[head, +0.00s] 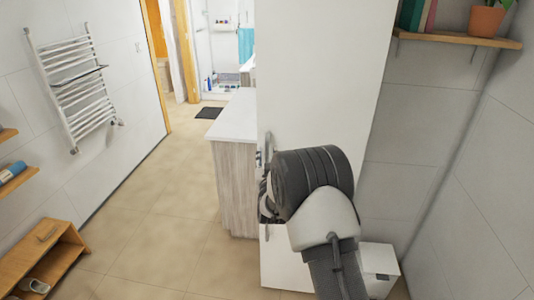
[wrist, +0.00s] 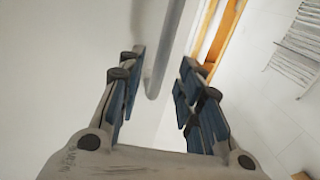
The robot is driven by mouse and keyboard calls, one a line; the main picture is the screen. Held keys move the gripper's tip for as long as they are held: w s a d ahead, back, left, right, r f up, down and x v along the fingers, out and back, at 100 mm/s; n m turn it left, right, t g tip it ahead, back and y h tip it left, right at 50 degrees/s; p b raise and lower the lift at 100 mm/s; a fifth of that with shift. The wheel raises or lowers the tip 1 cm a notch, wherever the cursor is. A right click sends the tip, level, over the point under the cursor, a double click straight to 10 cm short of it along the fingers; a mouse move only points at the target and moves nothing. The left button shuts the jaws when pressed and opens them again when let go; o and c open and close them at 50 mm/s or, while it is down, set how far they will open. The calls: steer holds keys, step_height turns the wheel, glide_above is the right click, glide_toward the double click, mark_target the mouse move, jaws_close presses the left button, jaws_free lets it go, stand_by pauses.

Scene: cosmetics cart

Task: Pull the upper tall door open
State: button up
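The upper tall door (head: 322,75) is a plain white panel in the middle of the head view. Its grey bar handle (head: 267,145) runs upright near the door's left edge. In the wrist view the handle (wrist: 165,50) comes down from the top and its lower end lies between the two fingers. My gripper (wrist: 160,68) is open, with blue-padded fingers on either side of the bar and a gap on each side. In the head view my wrist hides most of the gripper and the handle's lower part.
A counter with a white top (head: 233,115) stands left of the door. A towel rack (head: 75,80) hangs on the left wall above a wooden shoe bench (head: 45,250). A shelf with a potted plant (head: 487,20) is at upper right. A white bin (head: 380,262) stands below. The tiled floor at left is clear.

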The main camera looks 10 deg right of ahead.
mark_target(267, 152)
steer(key=shift+w+d, duration=0.15)
steer(key=shift+w, duration=0.85)
steer(key=shift+w+d, duration=0.1)
steer(key=shift+w, duration=0.85)
jaws_close()
